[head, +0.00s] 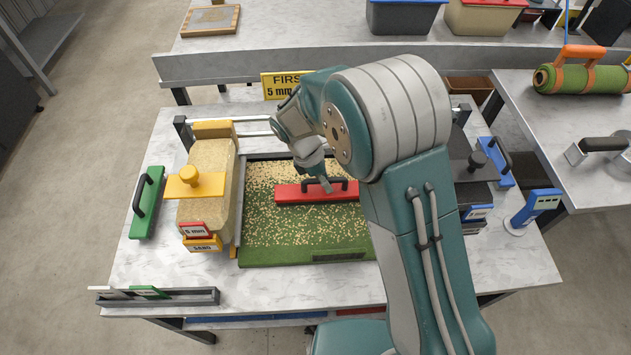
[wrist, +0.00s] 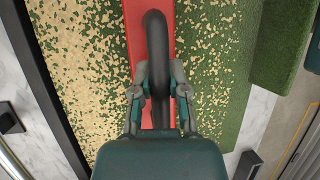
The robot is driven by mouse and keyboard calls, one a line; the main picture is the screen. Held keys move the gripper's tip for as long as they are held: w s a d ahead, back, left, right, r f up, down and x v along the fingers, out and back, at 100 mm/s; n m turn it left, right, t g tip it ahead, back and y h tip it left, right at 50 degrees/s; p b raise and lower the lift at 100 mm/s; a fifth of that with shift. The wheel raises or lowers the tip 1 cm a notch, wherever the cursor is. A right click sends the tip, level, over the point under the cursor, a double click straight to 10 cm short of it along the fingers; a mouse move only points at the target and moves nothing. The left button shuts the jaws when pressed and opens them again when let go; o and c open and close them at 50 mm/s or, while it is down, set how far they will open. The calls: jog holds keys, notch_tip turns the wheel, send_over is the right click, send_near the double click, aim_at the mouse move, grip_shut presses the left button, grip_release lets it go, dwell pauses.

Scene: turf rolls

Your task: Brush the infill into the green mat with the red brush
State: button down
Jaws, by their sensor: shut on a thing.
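The green mat (head: 300,253) lies in a dark-edged frame on the marble-topped table. Tan infill (head: 268,174) is thick over its far part and scattered more thinly over its middle; the near strip is nearly bare green. The red brush (head: 290,193) lies crosswise on the mat, its right end hidden behind my arm. My gripper (head: 325,186) is shut on the brush's black handle from above. In the wrist view, my gripper (wrist: 161,82) has its fingers on both sides of the dark handle (wrist: 156,35). Infill (wrist: 75,60) shows thickly left of the red brush (wrist: 134,40).
A yellow-topped hopper of tan grains (head: 207,210) stands left of the mat, with a green block tool (head: 146,203) beyond it. Blue tools (head: 535,208) stand at the right. A yellow sign (head: 283,84) stands at the back. A slotted rail (head: 185,297) lies front left.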

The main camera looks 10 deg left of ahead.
jog(key=shift+w+d, duration=0.4)
jog(key=shift+d, duration=1.15)
jog(key=shift+w+d, duration=0.4)
jog(key=shift+d, duration=1.2)
jog(key=shift+w+d, duration=0.4)
jog(key=shift+d, duration=1.15)
jog(key=shift+a, duration=0.1)
jog(key=shift+s+a, duration=0.2)
jog(key=shift+a, duration=0.6)
jog(key=shift+s+a, duration=0.2)
jog(key=shift+a, duration=0.55)
jog(key=shift+d, duration=0.1)
jog(key=shift+w+d, duration=0.2)
jog(key=shift+d, duration=0.6)
jog(key=shift+w+d, duration=0.2)
jog(key=shift+d, duration=0.55)
